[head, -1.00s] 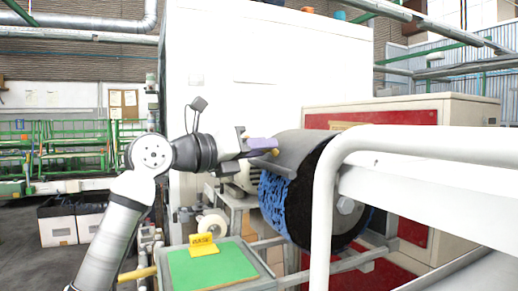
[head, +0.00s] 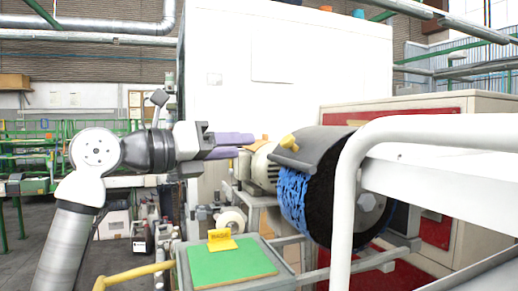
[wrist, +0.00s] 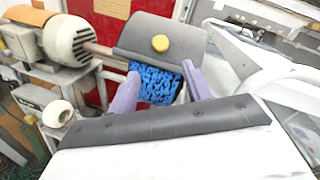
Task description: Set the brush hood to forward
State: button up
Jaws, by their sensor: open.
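The buffing brush (head: 318,205) is a large wheel with blue and black bristles; its blue bristles also show in the wrist view (wrist: 155,84). The grey curved brush hood (head: 318,146) covers its top, with a yellow knob (head: 289,141) on its near-left face. In the wrist view the hood (wrist: 135,38) and knob (wrist: 160,43) are beyond my fingertips. My gripper (head: 243,146) is open, with purple fingers, left of the hood and apart from it. In the wrist view its fingers (wrist: 158,88) spread below the knob, with nothing between them.
A motor (wrist: 72,40) stands left of the hood. A thick white rail (head: 345,200) and pale beam (head: 440,190) stand at the right. A green-topped stand (head: 232,262) with a yellow sign (head: 221,240) is below my arm. A white cabinet wall is behind.

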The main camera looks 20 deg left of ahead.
jog(key=v, duration=0.3)
jog(key=shift+s+a, duration=0.25)
jog(key=shift+s, duration=0.1)
